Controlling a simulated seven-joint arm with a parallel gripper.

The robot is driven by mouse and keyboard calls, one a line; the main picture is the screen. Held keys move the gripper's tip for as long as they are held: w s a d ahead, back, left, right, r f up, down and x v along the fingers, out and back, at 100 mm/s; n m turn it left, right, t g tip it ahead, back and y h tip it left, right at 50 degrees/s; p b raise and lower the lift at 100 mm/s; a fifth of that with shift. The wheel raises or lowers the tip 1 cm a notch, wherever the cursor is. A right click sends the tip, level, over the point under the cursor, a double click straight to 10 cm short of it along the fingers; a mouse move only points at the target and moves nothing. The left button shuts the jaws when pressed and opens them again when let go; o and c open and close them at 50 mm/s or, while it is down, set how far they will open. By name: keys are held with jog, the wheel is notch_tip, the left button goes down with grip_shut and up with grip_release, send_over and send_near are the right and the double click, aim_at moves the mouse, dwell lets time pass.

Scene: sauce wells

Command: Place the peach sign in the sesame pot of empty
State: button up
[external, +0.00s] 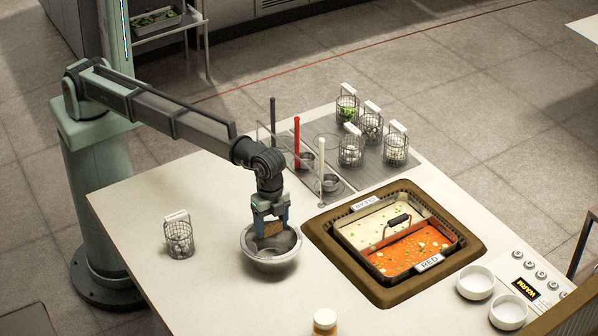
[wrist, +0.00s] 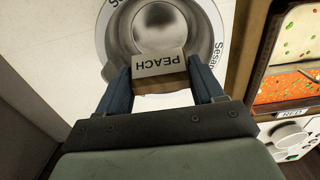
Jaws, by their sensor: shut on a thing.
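The peach sign (wrist: 160,64) is a small tan block with a pale face reading "PEACH", upside down in the wrist view. My gripper (wrist: 158,76) is shut on it, one blue finger on each side. The sesame pot (external: 271,262) is a round steel bowl on the counter, labelled "Sesame" on its white rim in the wrist view (wrist: 214,22). In the external view my gripper (external: 270,225) points down over the pot, with the sign (external: 268,230) at or just above its opening. Whether the sign touches the pot is unclear.
A divided pot (external: 405,272) of white and red broth sits right of the bowl. A wire basket (external: 179,238) stands at left, several more baskets (external: 396,150) at the back. Upright handled ladles (external: 297,140) stand behind. White bowls (external: 475,282) and a jar (external: 325,321) are in front.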

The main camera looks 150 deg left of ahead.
send_near(272, 254)
jog(key=shift+w+d+f, duration=0.25)
jog(key=shift+w+f, duration=0.25)
jog(key=shift+f, duration=0.55)
jog(key=shift+w+d+f, duration=0.25)
jog(key=shift+w+f, duration=0.2)
jog(key=shift+f, duration=0.65)
jog(key=shift+w+d+f, duration=0.25)
jog(key=shift+w+f, duration=0.25)
jog(key=shift+f, duration=0.55)
jog(key=shift+f, duration=0.15)
jog(key=o, duration=0.7)
jog(key=shift+o, duration=0.2)
notch_tip(272, 254, up, 12)
jog(key=shift+r, duration=0.2)
